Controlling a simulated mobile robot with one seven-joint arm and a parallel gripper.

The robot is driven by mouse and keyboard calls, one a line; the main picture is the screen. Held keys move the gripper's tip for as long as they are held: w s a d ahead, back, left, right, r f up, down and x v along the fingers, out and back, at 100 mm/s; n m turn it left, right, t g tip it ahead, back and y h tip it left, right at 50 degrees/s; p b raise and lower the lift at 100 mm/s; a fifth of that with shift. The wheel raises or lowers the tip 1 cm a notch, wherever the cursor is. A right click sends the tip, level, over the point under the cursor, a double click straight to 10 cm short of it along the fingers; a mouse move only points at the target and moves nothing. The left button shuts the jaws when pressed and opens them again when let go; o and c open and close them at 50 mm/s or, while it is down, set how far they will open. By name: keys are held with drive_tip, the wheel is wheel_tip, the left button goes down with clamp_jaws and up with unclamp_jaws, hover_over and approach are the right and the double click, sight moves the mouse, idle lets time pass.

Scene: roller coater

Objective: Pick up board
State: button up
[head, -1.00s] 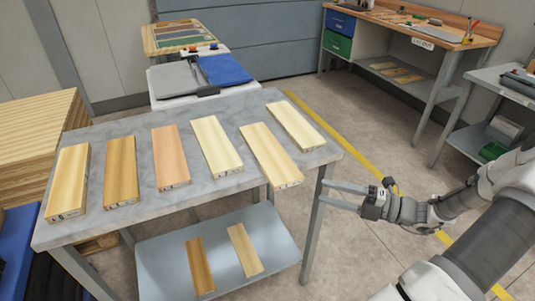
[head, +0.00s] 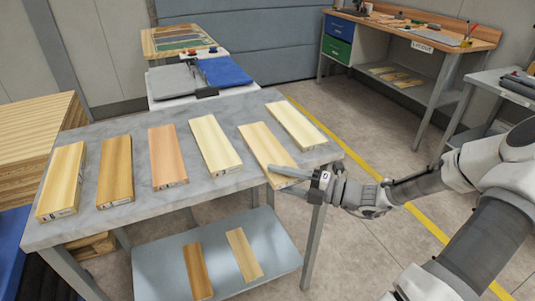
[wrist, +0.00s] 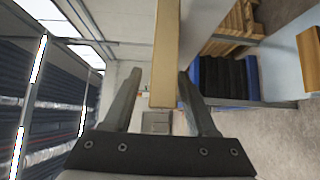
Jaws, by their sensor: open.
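Several wooden boards lie in a row on the grey table (head: 85,220). One pale board (head: 262,148) juts past the table's near edge, towards my arm. My gripper (head: 286,178) is open at that overhanging end, its fingers reaching towards the table. In the wrist view the end of this board (wrist: 165,60) shows between the two spread fingers of my gripper (wrist: 158,85), with a gap visible on the left. On the right, I cannot tell whether the finger touches it. In the head view the fingers partly cover the board's near end.
A neighbouring pale board (head: 295,125) lies just right of the overhanging one, and another (head: 215,145) lies to its left. A lower shelf (head: 155,270) holds two more boards. A workbench (head: 440,45) stands at the back right. Floor right of the table is open.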

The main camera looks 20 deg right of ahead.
drive_tip(key=shift+c, duration=0.3)
clamp_jaws()
idle(0.4)
drive_tip(key=shift+r+p, duration=0.4)
drive_tip(key=shift+r, duration=0.2)
drive_tip(key=r+p, duration=0.1)
drive_tip(key=r, duration=0.1)
drive_tip(key=d+r+p, duration=0.1)
drive_tip(key=r, duration=0.1)
drive_tip(key=shift+s, duration=0.1)
drive_tip(key=s+d+r+p, duration=0.3)
drive_tip(key=d+r, duration=0.3)
drive_tip(key=d, duration=0.3)
drive_tip(key=shift+s+d, duration=0.35)
drive_tip(key=shift+s, duration=0.35)
